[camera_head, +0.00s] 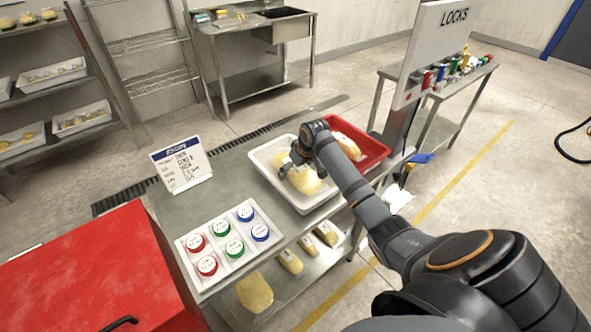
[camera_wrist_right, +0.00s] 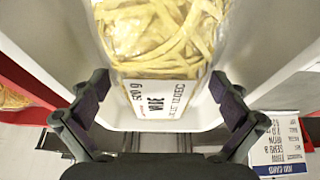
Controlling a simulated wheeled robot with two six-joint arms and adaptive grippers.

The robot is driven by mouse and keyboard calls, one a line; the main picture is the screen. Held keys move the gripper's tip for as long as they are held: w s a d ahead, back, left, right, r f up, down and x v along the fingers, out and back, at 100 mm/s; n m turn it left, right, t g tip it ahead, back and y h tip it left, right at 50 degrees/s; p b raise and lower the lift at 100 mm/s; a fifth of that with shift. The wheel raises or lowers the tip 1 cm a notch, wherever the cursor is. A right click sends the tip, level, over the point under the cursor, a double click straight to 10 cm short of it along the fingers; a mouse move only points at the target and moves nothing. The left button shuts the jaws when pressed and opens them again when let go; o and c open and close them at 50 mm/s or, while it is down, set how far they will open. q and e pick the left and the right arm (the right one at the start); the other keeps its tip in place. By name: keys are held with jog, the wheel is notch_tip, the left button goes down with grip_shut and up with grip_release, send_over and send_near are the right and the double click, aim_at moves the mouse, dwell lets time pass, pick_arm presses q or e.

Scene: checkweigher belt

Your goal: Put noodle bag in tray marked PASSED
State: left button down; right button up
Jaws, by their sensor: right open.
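A noodle bag (camera_head: 308,182) with yellow noodles lies in the white tray (camera_head: 268,172) on the steel table. In the right wrist view the bag (camera_wrist_right: 160,35) shows a clear front and a white printed label at its near end. My right gripper (camera_head: 296,160) is over the white tray, right at the bag. In the right wrist view its two fingers (camera_wrist_right: 160,98) are spread on either side of the label end, with gaps showing. No PASSED marking is readable on a tray. My left gripper is not in view.
A red tray (camera_head: 376,152) holding another bag (camera_head: 346,144) adjoins the white tray on the right. A printed sign (camera_head: 181,168) and a panel of coloured round pieces (camera_head: 229,243) stand to the left. A LOCKS board (camera_head: 432,50) rises behind right. More bags lie on the lower shelf.

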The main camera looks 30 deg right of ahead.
jog(key=v, duration=1.2)
